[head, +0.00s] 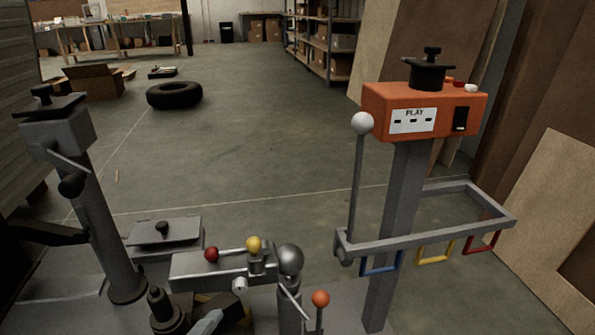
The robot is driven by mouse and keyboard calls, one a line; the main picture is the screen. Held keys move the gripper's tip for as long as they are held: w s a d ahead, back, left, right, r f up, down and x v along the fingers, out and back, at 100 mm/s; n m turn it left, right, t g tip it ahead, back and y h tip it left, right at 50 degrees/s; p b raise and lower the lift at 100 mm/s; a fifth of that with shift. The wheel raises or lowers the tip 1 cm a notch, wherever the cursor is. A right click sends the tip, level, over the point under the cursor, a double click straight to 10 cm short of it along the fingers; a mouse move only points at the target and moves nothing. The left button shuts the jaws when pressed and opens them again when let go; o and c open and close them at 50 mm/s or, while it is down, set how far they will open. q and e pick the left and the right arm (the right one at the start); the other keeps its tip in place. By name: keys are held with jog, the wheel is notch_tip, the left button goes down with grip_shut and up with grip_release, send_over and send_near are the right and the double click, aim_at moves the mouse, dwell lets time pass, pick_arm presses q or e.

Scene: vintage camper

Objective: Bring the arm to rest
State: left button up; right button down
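Neither of my grippers can be made out in the head view. A dark bar (42,233) enters from the left edge; I cannot tell whether it is part of my arm. An orange box (376,118) marked PLAY sits on a grey post (398,205) at right. A lever with a white ball (362,123) stands upright beside it. Levers with a red ball (211,254), a yellow ball (254,244), a grey ball (289,259) and an orange ball (320,298) stand low in front.
A grey frame (425,236) with blue, yellow and red loops juts right from the post. A grey column (88,210) stands at left. Beyond, a tire (174,95) and an open cardboard box (92,83) lie on open concrete floor. Shelves (325,45) stand behind.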

pick_arm(q)
jog(key=s+d+r+n+g+h+p, duration=0.25)
jog(key=s+n, duration=0.25)
jog(key=n, duration=0.9)
jog(key=s+a+r+g+y+p, duration=0.1)
jog(key=a+r+p, duration=0.4)
jog(key=p, duration=0.9)
jog(key=s+a+r+y+p, duration=0.4)
jog(key=r+p, duration=0.4)
jog(key=p, duration=0.7)
jog(key=shift+a+g+y, duration=0.35)
jog(key=shift+a+y, duration=0.1)
jog(key=shift+a, duration=0.05)
pick_arm(e)
jog(key=s+d+r+h, duration=0.2)
jog(key=d+r, duration=0.3)
jog(key=r, duration=0.2)
jog(key=s+d+r+g+h, duration=0.1)
jog(key=s+d+r+h, duration=0.2)
jog(key=d+r, duration=0.3)
notch_tip(320, 180, up, 2)
jog(key=shift+r, duration=0.25)
pick_arm(q)
jog(key=shift+s, duration=0.1)
jog(key=shift+r, duration=0.1)
